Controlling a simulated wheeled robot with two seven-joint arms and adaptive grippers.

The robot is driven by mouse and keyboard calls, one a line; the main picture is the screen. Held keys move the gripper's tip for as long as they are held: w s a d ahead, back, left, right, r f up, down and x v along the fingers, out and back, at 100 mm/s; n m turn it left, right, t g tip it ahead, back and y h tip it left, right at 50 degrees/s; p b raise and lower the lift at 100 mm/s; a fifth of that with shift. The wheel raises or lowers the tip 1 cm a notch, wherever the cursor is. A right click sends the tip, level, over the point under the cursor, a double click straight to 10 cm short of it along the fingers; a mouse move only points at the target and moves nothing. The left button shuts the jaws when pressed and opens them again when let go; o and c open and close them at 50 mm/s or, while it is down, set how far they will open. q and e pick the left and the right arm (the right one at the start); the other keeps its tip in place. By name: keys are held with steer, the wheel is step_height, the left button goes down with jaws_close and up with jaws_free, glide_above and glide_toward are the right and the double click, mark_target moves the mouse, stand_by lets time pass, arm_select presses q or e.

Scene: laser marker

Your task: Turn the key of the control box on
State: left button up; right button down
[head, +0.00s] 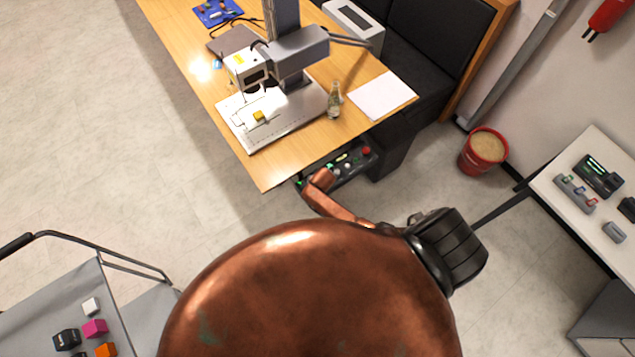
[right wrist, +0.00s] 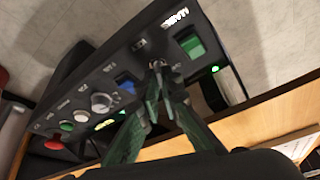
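The control box (right wrist: 115,70) is a black panel, seen close up and tilted in the right wrist view. In the head view the control box (head: 357,161) sits just under the table's front edge, partly covered by a copper arm link of mine. The key (right wrist: 156,65) is a small metal piece below the "KEY" label. My right gripper (right wrist: 159,84) has its two dark green fingers converging on the key, with the tips close together around it. The fingers hide part of the key, and its turn angle is hard to read. My left gripper is not in view.
The panel carries a green switch (right wrist: 187,43), a blue button (right wrist: 126,84), white knobs (right wrist: 101,102) and a red button (right wrist: 54,144). The wooden table (head: 215,98) bears the laser marker (head: 298,52) and a bottle (head: 334,100). A red bucket (head: 470,163) stands right.

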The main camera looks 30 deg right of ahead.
steer(key=shift+a+f+m+h+b, duration=0.15)
steer(key=shift+m+h+b, duration=0.2)
steer(key=shift+m, duration=0.85)
steer(key=shift+m+g+h+b, duration=0.35)
steer(key=shift+m+g, duration=0.05)
steer(key=shift+m, duration=0.6)
steer(key=c, duration=2.2)
jaws_free()
steer(key=shift+o, duration=0.2)
steer(key=shift+r, duration=0.2)
